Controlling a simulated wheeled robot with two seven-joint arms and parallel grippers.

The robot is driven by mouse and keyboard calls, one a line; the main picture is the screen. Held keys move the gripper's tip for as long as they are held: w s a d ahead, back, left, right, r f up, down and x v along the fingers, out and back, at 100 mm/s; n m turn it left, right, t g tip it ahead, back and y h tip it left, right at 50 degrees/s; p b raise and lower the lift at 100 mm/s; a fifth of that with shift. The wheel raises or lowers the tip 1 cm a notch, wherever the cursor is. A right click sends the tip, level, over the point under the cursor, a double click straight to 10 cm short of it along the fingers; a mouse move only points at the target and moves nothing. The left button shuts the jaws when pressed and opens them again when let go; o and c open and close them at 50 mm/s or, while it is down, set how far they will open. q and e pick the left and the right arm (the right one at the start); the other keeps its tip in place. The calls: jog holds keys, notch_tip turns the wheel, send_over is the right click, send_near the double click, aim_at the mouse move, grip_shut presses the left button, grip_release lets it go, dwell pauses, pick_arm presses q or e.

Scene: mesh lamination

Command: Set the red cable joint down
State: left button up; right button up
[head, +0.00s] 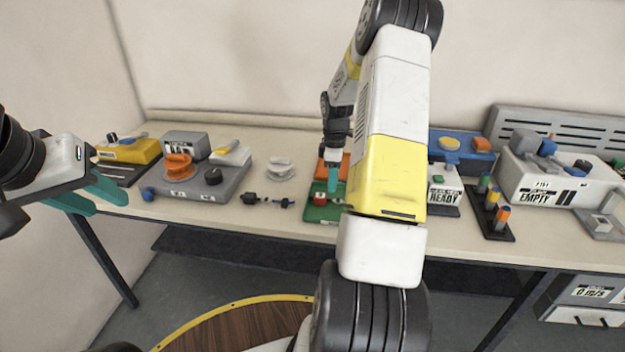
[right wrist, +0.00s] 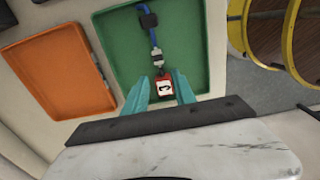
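The red cable joint (right wrist: 163,86) has a white label and is at the green tray (right wrist: 117,68), between the teal fingers of my right gripper (right wrist: 162,84). Gaps show between it and the fingers, so this gripper looks open around it. A metal connector and blue cable (right wrist: 153,40) run in line with the joint. In the head view the red joint (head: 320,199) is small, at the green tray (head: 314,214), beside my right gripper (head: 331,186). Whether it touches the tray is unclear. My left gripper (head: 110,203) is open and empty, off the table's left front.
An orange tray (right wrist: 58,73) lies beside the green one. A READY box (head: 443,196) and marker rack (head: 493,212) stand right. My right arm hides part of the table.

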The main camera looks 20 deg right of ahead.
aim_at(332, 199)
jog(key=s+a+r+m+t, duration=0.1)
jog(key=s+a+r, duration=0.25)
jog(key=r, duration=0.35)
jog(key=s+a+r+m+t, duration=0.1)
jog(key=s+a+r+m, duration=0.1)
jog(key=a+r, duration=0.35)
jog(key=s+a+r+m+t, duration=0.1)
jog(key=s+a+r, duration=0.15)
jog(key=r, duration=0.65)
jog(key=s+a+r+m+t+y, duration=0.1)
jog(key=s+a+r+m, duration=0.1)
jog(key=s+a, duration=0.3)
jog(key=s+a+r+m+t+y, duration=0.1)
jog(key=s+a+m, duration=0.4)
jog(key=s, duration=0.7)
notch_tip(332, 199, up, 2)
jog(key=shift+s+r+t, duration=0.2)
jog(key=shift+s+t, duration=0.15)
jog(key=shift+t, duration=0.25)
